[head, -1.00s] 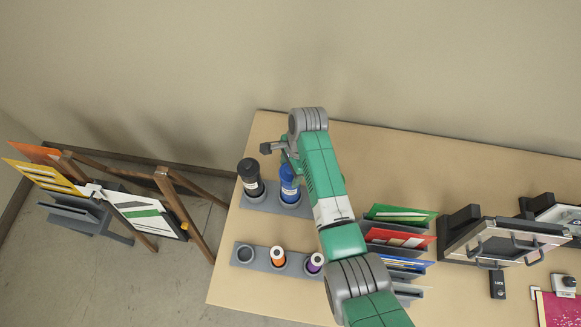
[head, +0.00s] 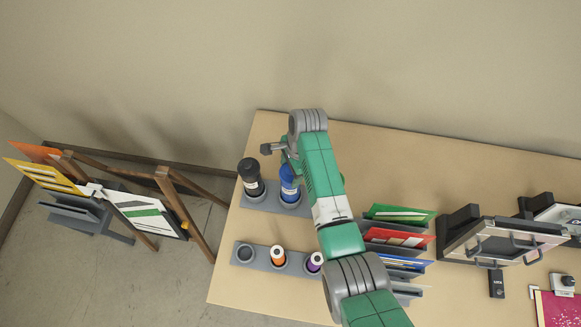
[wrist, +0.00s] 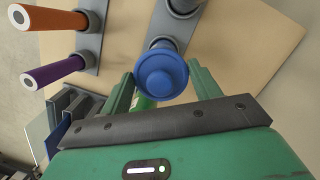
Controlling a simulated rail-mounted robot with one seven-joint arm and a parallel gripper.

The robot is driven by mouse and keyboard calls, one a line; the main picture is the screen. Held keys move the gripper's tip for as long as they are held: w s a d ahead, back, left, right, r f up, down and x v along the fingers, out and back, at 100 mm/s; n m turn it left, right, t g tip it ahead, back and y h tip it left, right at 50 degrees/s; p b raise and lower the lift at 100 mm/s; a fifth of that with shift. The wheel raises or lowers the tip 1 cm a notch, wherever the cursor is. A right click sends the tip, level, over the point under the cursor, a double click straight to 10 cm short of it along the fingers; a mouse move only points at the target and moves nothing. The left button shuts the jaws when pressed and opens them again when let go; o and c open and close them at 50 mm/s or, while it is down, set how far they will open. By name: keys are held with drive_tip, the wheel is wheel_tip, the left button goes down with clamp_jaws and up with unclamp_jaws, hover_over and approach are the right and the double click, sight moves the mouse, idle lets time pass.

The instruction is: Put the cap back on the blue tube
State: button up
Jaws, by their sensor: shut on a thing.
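The blue tube (head: 290,190) stands upright in the back grey rack (head: 263,203), partly hidden by my arm in the head view. A round blue cap (wrist: 162,76) with a wide rim is between my fingers in the wrist view. My gripper (wrist: 160,70) is shut on this cap, directly over the tube. A blue ring shows just behind the cap, toward the grey socket (wrist: 180,14). I cannot tell whether the cap touches the tube's end or is slightly apart from it.
A black tube (head: 250,178) stands close left in the same rack. The front rack holds an orange tube (head: 278,256) and a purple tube (head: 314,263), with an empty socket (head: 244,254). Coloured folders (head: 400,238) stand to the right. The table behind my arm is clear.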

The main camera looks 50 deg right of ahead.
idle(0.3)
drive_tip(key=o, duration=1.3)
drive_tip(key=shift+a+p+v, duration=0.15)
drive_tip(key=shift+p+v, duration=0.55)
drive_tip(key=shift+a+p+v, duration=0.1)
drive_tip(key=shift+p+v, duration=0.55)
drive_tip(key=shift+p, duration=0.05)
drive_tip(key=shift+w+a+p+v, duration=0.1)
drive_tip(key=shift+a+v, duration=0.05)
drive_tip(key=shift+v, duration=0.55)
drive_tip(key=shift+w+a+p+v, duration=0.1)
drive_tip(key=shift+p+v, duration=0.05)
drive_tip(key=shift+v, duration=0.55)
drive_tip(key=shift+w+a+p+v, duration=0.1)
drive_tip(key=shift+a+v, duration=0.05)
drive_tip(key=shift+v, duration=0.55)
drive_tip(key=shift+r, duration=0.15)
clamp_jaws()
drive_tip(key=shift+d+b+x, duration=0.2)
drive_tip(key=shift+b+x, duration=0.5)
drive_tip(key=shift+x, duration=0.35)
drive_tip(key=shift+d+b+x, duration=0.2)
drive_tip(key=shift+b+x, duration=0.45)
drive_tip(key=shift+x, duration=0.45)
